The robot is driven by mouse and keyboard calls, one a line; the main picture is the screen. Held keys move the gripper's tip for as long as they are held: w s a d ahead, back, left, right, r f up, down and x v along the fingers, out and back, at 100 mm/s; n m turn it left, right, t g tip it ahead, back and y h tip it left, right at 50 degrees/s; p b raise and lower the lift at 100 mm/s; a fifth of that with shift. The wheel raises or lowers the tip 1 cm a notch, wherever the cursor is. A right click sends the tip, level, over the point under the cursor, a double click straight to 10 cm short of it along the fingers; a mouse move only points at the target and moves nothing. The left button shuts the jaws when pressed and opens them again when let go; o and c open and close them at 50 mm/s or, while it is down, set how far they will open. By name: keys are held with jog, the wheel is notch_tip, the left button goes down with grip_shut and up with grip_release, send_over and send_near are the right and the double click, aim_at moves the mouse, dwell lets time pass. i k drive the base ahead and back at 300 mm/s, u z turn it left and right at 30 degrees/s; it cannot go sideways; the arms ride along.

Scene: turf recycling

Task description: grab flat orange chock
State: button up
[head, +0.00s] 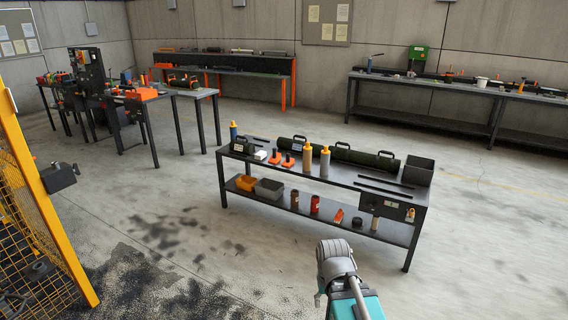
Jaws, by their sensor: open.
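Two small orange blocks with dark tops, one at the left (275,157) and one at the right (288,160), stand side by side on the top of the near dark workbench (235,159). Another small orange piece (338,215) leans or lies tilted on the bench's lower shelf. I cannot tell at this size which of them is the flat orange chock. Part of my arm, grey and teal, shows at the bottom centre, in front of the bench and apart from it. I cannot make out my gripper's fingers.
A yellow mesh fence (30,215) stands at the left. More benches line the back. The floor around the near bench is clear.

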aim_at(289, 161)
jog(key=z, duration=0.1)
jog(key=i, duration=0.95)
jog(key=u, duration=0.1)
jog(key=k, duration=0.7)
jog(key=z, duration=0.45)
jog(key=i, duration=1.3)
jog(key=z, duration=0.5)
